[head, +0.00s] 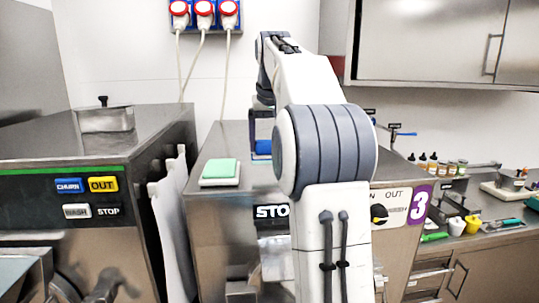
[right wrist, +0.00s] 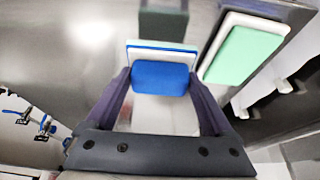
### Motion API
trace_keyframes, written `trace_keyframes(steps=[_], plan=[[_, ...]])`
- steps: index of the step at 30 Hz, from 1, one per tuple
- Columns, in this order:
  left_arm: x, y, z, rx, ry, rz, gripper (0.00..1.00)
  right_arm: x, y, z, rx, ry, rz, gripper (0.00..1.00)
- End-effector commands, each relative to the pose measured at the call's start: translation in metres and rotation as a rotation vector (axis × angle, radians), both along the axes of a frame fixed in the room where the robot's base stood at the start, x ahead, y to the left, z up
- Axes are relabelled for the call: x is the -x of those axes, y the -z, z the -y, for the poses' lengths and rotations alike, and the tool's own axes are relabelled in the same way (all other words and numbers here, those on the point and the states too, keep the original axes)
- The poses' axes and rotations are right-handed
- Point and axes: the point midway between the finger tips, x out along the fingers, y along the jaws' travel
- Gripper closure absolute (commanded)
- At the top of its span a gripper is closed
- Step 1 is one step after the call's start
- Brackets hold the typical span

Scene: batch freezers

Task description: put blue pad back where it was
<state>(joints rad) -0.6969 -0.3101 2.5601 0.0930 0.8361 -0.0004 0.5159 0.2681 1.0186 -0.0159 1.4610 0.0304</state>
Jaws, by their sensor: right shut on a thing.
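My right gripper (head: 262,132) is above the steel machine top, partly hidden behind my own arm in the head view. In the right wrist view, its two fingers (right wrist: 160,82) are closed on the sides of the blue pad (right wrist: 160,77). The pad also shows as a small blue patch in the head view (head: 263,147). A white tray (right wrist: 160,118) shows under and around the pad in the right wrist view. I cannot tell whether the pad touches it. My left gripper is not in view.
A green pad (head: 221,168) lies on a white tray (head: 219,181) at the left of the same machine top (head: 235,133). Bottles and cups crowd the right counter (head: 480,250).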

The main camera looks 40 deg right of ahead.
Motion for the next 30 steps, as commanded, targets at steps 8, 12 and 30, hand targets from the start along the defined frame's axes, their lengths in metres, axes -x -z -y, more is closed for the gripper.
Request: trace_keyframes(steps=[8, 12, 30], plan=[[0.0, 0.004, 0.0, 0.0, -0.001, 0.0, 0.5, 0.002, 0.034, 0.001, -0.001, 0.002, -0.002, 0.65], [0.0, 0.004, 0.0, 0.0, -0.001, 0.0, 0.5, 0.002, 0.038, 0.001, 0.0, 0.002, 0.0, 0.65], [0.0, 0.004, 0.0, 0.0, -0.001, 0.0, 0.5, 0.002, 0.039, 0.001, 0.0, 0.002, -0.001, 0.0]])
